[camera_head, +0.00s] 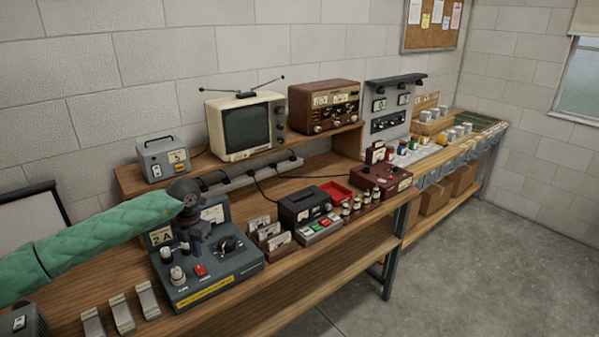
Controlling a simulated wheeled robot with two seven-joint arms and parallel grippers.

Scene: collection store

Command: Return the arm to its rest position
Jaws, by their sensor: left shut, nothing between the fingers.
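My left arm, in a quilted green sleeve, reaches in from the left over the wooden workbench (330,245). My left gripper (188,243) points down, dark and small, in front of the grey-blue console (215,285) marked "2A". It is shut with nothing in it. It overlaps the console's back panel in the picture, so I cannot tell whether it touches. The console has a black knob (228,244), a red switch (199,270) and pale knobs at its front left. My right gripper is out of view.
A television (245,125), a radio (324,106) and a grey box (163,158) stand on the raised shelf. Card holders (270,237), a black device (304,207), a red tray (336,191) and small jars lie right of the console. Metal pieces (121,313) lie front left. The floor at right is clear.

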